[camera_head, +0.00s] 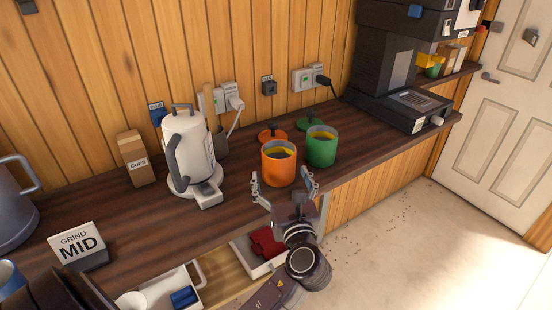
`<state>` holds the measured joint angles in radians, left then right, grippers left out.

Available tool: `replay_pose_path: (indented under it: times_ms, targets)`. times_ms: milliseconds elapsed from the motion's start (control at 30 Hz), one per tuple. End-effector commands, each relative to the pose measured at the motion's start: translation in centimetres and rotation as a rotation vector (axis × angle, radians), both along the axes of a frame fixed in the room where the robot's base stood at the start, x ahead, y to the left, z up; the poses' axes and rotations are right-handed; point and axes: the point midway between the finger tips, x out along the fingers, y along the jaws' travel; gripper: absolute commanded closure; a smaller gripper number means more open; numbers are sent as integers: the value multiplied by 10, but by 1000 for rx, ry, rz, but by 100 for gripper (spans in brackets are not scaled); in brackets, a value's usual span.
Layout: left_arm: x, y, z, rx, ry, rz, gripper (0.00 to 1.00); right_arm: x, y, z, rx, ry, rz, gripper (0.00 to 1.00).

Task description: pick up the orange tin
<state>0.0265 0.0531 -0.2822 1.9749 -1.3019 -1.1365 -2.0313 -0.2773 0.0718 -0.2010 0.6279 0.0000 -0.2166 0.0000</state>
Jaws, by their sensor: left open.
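The orange tin (279,168) stands upright and open on the dark wooden counter, with something yellowish inside. Its orange lid (271,134) lies on the counter just behind it. My left gripper (284,184) is open at the counter's front edge, in front of the tin. Its two fingers point toward the tin, one low on each side. I cannot tell whether they touch it. My right gripper does not show.
A green tin (321,147) stands close to the right of the orange one, with a green lid (309,124) behind. A white kettle (190,151) stands left. An open drawer (196,270) with a red cloth (267,243) juts out below the counter.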

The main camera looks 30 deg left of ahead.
Motion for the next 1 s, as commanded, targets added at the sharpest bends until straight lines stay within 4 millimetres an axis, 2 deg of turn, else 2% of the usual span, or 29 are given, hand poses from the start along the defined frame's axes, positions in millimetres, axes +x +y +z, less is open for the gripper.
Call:
replay_pose_path:
  times_ms: [200,333,533,700,800,1000]
  targets:
    - [19,17,3,1,-1,0,18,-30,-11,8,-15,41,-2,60]
    - [35,27,3,3,0,0,18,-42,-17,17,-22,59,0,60]
    - [53,42,0,1,1,-1,18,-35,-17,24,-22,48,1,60]
    - [55,45,-2,-1,1,-1,18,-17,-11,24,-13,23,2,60]
    - [54,45,-2,-1,0,-1,18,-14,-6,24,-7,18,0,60]
    - [54,44,-2,-1,0,-1,39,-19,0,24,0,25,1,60]
